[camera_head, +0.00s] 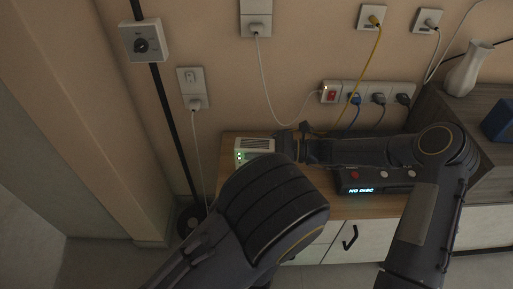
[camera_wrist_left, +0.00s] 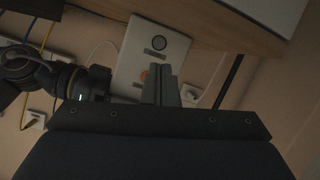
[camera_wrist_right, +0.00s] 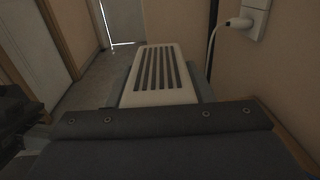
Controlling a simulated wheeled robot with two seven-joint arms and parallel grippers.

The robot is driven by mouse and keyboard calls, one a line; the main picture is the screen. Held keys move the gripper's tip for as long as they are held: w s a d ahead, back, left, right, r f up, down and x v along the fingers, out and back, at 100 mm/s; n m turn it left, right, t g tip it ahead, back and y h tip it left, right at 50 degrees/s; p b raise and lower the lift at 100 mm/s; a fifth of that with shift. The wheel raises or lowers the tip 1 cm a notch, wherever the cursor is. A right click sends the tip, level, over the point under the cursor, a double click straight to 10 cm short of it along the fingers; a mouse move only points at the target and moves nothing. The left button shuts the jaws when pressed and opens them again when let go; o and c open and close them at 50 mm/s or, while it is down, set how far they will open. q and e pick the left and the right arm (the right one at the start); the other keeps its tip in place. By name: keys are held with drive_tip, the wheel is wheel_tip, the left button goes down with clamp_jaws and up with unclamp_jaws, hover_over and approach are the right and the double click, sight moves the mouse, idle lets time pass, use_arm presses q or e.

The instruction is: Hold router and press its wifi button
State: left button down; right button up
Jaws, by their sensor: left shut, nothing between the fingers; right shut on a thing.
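The router (camera_head: 258,144) is a white box with green lights, held at the back left of the wooden cabinet top. My right gripper (camera_head: 290,146) is shut on it from the right. In the right wrist view the router's slatted vent side (camera_wrist_right: 158,72) lies between the fingers. In the left wrist view the router's face (camera_wrist_left: 138,52) shows a dark round button (camera_wrist_left: 158,42) and an orange one (camera_wrist_left: 145,76). My left gripper (camera_wrist_left: 168,70) is shut and empty, its tips over the face beside the orange button; contact cannot be told. My left arm hides this gripper in the head view.
A dark disc player (camera_head: 372,188) reading "NO DISC" sits on the cabinet top (camera_head: 340,209), under my right arm. A power strip (camera_head: 331,92) with several plugs is on the wall behind. A white vase (camera_head: 466,72) stands at right. Cables hang along the wall.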

use_arm(q)
drive_tip(key=shift+w+a+f+m+g+h, duration=0.25)
drive_tip(key=shift+f+m+g+h, duration=0.2)
drive_tip(key=shift+m, duration=0.35)
drive_tip(key=m+g+h, duration=0.1)
drive_tip(key=f+m, duration=0.1)
drive_tip(key=m, duration=0.1)
drive_tip(key=shift+a+f+g+h, duration=0.2)
drive_tip(key=shift+f+g+h, duration=0.1)
drive_tip(key=shift+g+h, duration=0.05)
drive_tip(key=shift+w+f+m+g+h, duration=0.1)
drive_tip(key=shift+w+m+g+h, duration=0.45)
drive_tip(key=shift+w+m, duration=0.5)
drive_tip(key=shift+w+f+m+g+h, duration=0.1)
drive_tip(key=shift+w+m+g+h, duration=0.2)
drive_tip(key=shift+w+m+h, duration=0.7)
drive_tip(key=shift+w+f+m+g+h, duration=0.1)
drive_tip(key=shift+w+m+g+h, duration=0.15)
drive_tip(key=shift+w+m+g, duration=0.75)
drive_tip(key=shift+w+n+t, duration=0.25)
drive_tip(key=shift+w+t, duration=0.25)
drive_tip(key=shift+t, duration=0.05)
